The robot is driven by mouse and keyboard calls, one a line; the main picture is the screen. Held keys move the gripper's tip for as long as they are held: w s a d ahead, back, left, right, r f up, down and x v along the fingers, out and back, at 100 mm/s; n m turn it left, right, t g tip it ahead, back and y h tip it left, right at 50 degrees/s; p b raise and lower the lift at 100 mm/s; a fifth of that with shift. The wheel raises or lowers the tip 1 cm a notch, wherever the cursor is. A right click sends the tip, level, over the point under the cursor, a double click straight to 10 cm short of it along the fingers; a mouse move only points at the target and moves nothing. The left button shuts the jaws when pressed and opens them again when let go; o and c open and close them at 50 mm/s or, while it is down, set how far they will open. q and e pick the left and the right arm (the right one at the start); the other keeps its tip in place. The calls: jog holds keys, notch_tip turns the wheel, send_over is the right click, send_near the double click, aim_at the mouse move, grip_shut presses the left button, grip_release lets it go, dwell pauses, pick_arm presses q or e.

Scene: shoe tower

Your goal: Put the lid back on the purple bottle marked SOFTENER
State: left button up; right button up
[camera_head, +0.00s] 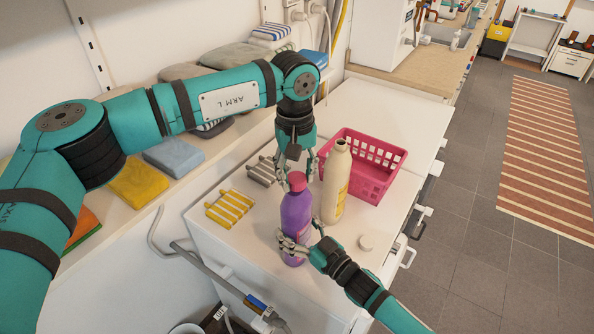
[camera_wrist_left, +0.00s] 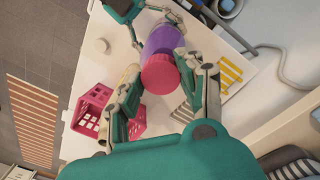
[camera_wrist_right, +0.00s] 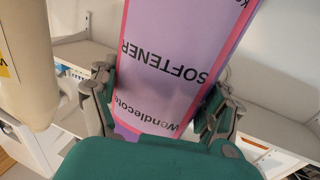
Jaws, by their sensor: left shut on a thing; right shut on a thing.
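The purple bottle (camera_head: 297,215) stands upright on the white top. Its label reads SOFTENER, upside down in the right wrist view (camera_wrist_right: 165,60). The pink lid (camera_head: 296,181) is at the bottle's mouth, in line with it; it also shows in the left wrist view (camera_wrist_left: 160,75). I cannot tell whether it is fully seated. My left gripper (camera_head: 297,171) comes from above and is shut on the lid, a finger on each side. My right gripper (camera_head: 295,243) is shut around the lower part of the bottle, from the right.
An uncapped cream bottle (camera_head: 336,185) stands close to the right of the purple one. A small white cap (camera_head: 366,242) lies at the front right. A pink basket (camera_head: 375,190) is behind. A yellow striped rack (camera_head: 230,208) and a grey one (camera_head: 262,171) lie on the left.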

pick_arm(q)
jog(key=shift+f, duration=0.2)
pick_arm(e)
jog(key=shift+s+f, duration=0.1)
jog(key=shift+f, duration=0.05)
grip_shut()
pick_arm(q)
jog(key=m, duration=1.3)
jog(key=o, duration=0.7)
jog(key=shift+o, duration=0.2)
